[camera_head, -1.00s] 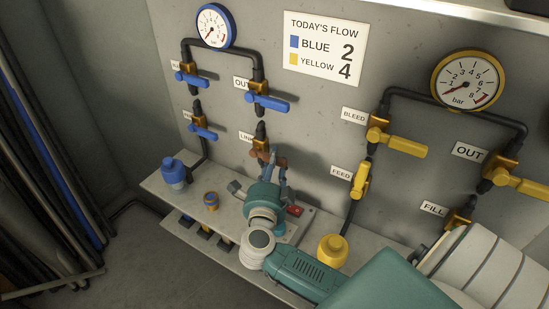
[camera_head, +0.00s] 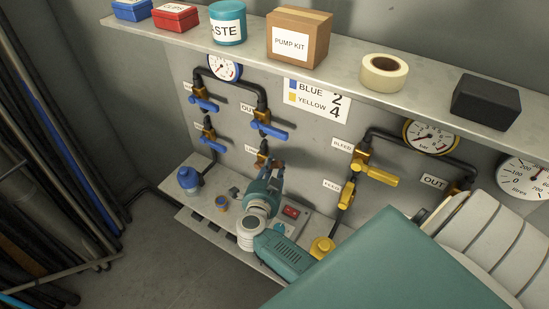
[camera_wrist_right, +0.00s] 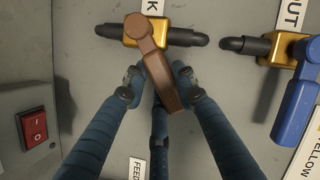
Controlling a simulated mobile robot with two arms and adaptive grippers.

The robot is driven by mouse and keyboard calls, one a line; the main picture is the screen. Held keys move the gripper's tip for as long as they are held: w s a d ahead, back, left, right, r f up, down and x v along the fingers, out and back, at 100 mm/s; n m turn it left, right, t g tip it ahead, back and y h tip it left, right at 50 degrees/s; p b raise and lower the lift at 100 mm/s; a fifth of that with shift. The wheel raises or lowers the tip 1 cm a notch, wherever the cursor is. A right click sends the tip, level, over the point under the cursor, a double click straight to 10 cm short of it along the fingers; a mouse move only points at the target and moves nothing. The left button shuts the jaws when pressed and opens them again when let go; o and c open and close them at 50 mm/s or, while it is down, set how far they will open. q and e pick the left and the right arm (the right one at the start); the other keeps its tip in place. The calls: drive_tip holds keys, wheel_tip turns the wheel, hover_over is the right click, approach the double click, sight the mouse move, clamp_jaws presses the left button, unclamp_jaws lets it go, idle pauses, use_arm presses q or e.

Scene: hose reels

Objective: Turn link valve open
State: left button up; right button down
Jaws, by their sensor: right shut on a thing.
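The link valve is a brass body (camera_wrist_right: 150,28) on a black pipe, with a brown lever (camera_wrist_right: 157,65). In the wrist view the lever lies across the pipe line, slightly slanted. My right gripper (camera_wrist_right: 160,86) has one blue finger on each side of the lever, shut on it. In the head view my right gripper (camera_head: 276,168) reaches up to this valve, below the LINK label (camera_head: 250,150), and largely hides the lever. My left gripper is not in view.
Blue-handled valves (camera_head: 270,130) sit left above the link valve; yellow-handled ones (camera_head: 376,178) sit to its right. A shelf (camera_head: 335,72) with boxes and tape overhangs the panel.

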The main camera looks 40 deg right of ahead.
idle(0.5)
drive_tip(key=c, duration=1.3)
unclamp_jaws()
drive_tip(key=shift+a, duration=0.1)
drive_tip(key=shift+c, duration=0.2)
drive_tip(key=v, duration=1.2)
drive_tip(key=shift+r, duration=0.1)
